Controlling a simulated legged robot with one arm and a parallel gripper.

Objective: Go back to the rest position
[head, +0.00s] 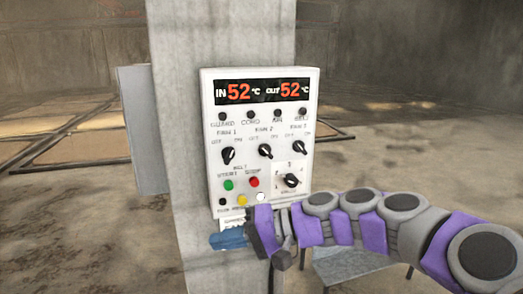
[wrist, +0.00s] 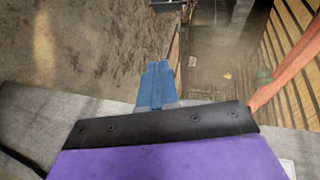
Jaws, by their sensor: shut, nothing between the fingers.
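My arm reaches in from the lower right of the head view, in purple and grey segments. My gripper (head: 229,240) has blue fingers and is just below the control panel, in front of the concrete pillar. In the wrist view my gripper (wrist: 157,80) shows its two blue fingers side by side, shut, with nothing held. The white control panel (head: 212,150) hangs on the pillar and reads IN 52 and OUT 52. It carries black knobs and coloured buttons. My arm's end is close to the panel's lower edge; I cannot tell whether they touch.
The concrete pillar (head: 185,100) stands behind the panel, with a grey box (head: 143,130) on its left side. A small grey metal stand (head: 345,265) is partly hidden below my arm. Brown floor (head: 410,150) lies open to the right. Wooden slats (wrist: 285,50) show in the wrist view.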

